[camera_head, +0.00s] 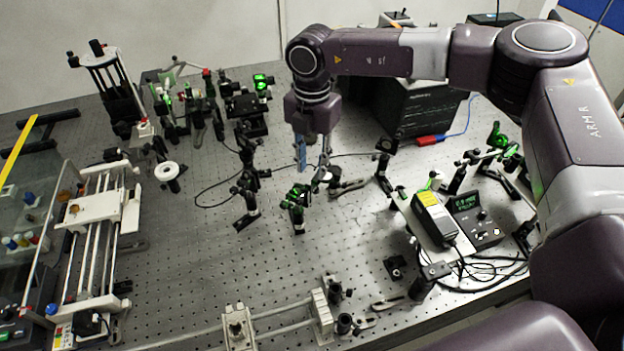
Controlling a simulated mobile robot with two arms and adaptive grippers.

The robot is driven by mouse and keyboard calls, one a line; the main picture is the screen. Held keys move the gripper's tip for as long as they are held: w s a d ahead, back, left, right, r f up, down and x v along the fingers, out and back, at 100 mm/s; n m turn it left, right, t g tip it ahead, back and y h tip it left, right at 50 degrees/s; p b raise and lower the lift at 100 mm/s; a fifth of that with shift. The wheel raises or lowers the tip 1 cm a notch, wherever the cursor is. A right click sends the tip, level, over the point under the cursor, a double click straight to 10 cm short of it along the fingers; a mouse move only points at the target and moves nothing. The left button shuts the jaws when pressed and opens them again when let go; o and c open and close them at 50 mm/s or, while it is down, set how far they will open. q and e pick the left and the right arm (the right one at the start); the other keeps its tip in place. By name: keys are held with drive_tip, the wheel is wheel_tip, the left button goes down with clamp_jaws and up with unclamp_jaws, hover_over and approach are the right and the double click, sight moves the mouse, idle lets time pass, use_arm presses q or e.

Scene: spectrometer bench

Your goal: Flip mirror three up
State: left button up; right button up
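Several small black optic mounts stand on the bench, and no label shows which one is mirror three. One mount with a green-lit face (297,196) stands in the middle of the bench. My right gripper (313,166) points down just above and behind this mount. Its two fingers are apart, with nothing visible between them. Contact with the mount cannot be told from here. Another dark mount (246,200) stands to the left of the gripper, and one more (383,165) to the right. My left gripper is not in view.
The perforated metal bench (200,265) is clear at front left of centre. A white linear stage (95,220) stands at left. A black box (415,115) stands behind the gripper. A yellow-topped device (435,217) and a display unit (475,218) with cables stand at right.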

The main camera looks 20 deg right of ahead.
sight(312, 180)
wheel_tip(312, 180, down, 5)
drive_tip(key=shift+r+p, duration=0.15)
drive_tip(key=shift+p, duration=0.65)
drive_tip(key=shift+f, duration=0.35)
drive_tip(key=shift+s, duration=0.1)
drive_tip(key=shift+c, duration=1.1)
clamp_jaws()
